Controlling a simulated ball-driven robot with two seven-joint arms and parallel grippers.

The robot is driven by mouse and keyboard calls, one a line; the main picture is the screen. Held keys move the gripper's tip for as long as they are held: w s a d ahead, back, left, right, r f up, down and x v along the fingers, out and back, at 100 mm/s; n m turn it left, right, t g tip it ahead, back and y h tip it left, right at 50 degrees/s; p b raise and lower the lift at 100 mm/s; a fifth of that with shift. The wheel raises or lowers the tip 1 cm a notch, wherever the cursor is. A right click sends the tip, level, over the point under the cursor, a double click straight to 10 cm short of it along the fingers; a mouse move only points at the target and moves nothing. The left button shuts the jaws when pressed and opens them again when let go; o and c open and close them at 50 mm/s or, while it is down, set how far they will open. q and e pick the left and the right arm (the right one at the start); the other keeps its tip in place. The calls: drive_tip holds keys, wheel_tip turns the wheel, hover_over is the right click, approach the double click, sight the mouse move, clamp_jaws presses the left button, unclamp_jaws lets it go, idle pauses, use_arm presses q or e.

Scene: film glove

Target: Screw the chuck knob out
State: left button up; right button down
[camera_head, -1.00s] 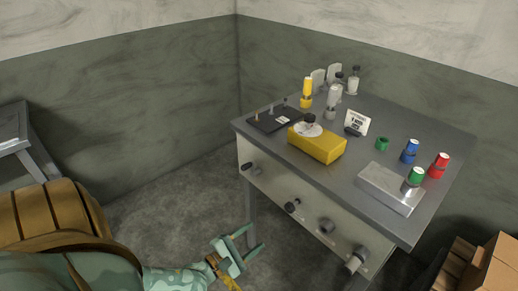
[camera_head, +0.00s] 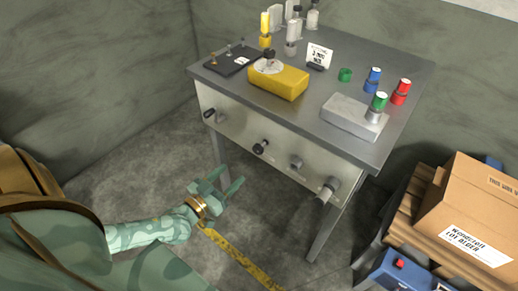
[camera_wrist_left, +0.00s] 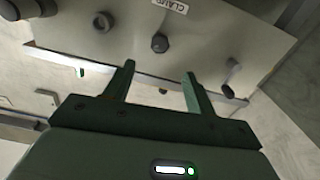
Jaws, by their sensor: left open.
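The front panel (camera_head: 240,137) of the grey workbench carries several dark and grey knobs: one at the left (camera_head: 209,114), a dark one in the middle (camera_head: 261,147), a grey one (camera_head: 296,162) and a large one at the right (camera_head: 327,191). I cannot tell which is the chuck knob. My left gripper (camera_head: 228,181) is open and empty, low in front of the panel and apart from it. In the left wrist view, the open fingers (camera_wrist_left: 158,74) point toward the panel, below a dark knob (camera_wrist_left: 160,43) near a label that seems to read CLAMP (camera_wrist_left: 170,5).
On the bench top stand a yellow box (camera_head: 280,84), a metal block (camera_head: 345,118), a dark plate (camera_head: 225,62), a sign (camera_head: 319,56) and coloured pots. A cardboard box (camera_head: 470,215) stands on pallets at the right. The floor before the bench is clear.

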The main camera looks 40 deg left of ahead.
sight(256, 152)
use_arm(q)
drive_tip(key=w+b, duration=0.1)
drive_tip(key=w, duration=0.3)
drive_tip(key=w+b, duration=0.1)
drive_tip(key=w, duration=0.3)
drive_tip(key=w+d+b, duration=0.1)
drive_tip(key=w, duration=0.4)
drive_tip(key=shift+w+f+b, duration=0.1)
drive_tip(key=shift+f+b, duration=0.1)
drive_tip(key=shift+b, duration=0.1)
drive_tip(key=shift+w+d+r, duration=0.1)
drive_tip(key=shift+w+r, duration=0.05)
drive_tip(key=shift+w, duration=0.45)
use_arm(e)
drive_tip(key=f, duration=0.1)
drive_tip(key=s+f, duration=0.1)
drive_tip(key=f, duration=0.1)
drive_tip(key=shift+s+f, duration=0.3)
drive_tip(key=shift+f, duration=0.1)
use_arm(q)
drive_tip(key=c, duration=1)
drive_tip(key=shift+o, duration=0.2)
drive_tip(key=shift+n, duration=0.3)
